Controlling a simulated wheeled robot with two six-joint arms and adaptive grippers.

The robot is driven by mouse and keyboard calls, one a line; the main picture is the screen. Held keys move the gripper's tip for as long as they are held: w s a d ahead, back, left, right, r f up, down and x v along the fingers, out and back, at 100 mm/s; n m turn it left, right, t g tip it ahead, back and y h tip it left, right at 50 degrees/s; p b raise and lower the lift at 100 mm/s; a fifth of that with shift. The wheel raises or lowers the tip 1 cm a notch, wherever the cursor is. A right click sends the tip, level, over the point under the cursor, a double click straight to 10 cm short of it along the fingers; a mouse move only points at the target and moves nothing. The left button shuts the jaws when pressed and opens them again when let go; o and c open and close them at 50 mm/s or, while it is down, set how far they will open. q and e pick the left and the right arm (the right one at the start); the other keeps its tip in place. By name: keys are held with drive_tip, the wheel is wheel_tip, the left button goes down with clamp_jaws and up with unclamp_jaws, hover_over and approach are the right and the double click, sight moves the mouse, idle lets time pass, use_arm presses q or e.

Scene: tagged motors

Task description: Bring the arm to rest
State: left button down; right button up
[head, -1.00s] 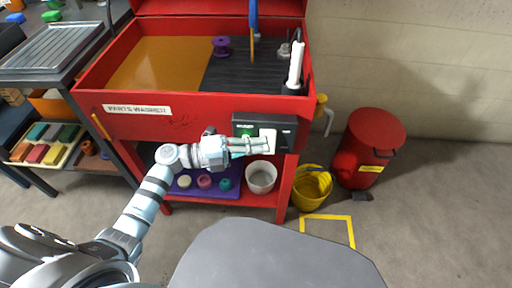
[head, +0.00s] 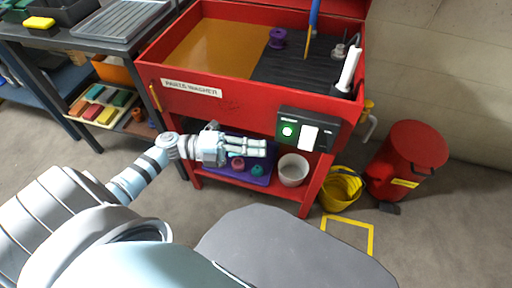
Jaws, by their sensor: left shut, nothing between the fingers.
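My left gripper (head: 258,148) is in front of the red parts washer (head: 235,108), left of and a little below its control panel (head: 307,131). Its fingers are together with nothing between them, pointing right. The panel has a lit green button and a white plate, and the gripper stands apart from it. My left arm comes in from the lower left, bent at the wrist. My right gripper is not in view.
A purple tray (head: 217,173) with small round parts and a white bucket (head: 293,170) sit on the washer's lower shelf. A yellow bucket (head: 341,190) and red bin (head: 407,160) stand right. A dark workbench (head: 95,43) is left.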

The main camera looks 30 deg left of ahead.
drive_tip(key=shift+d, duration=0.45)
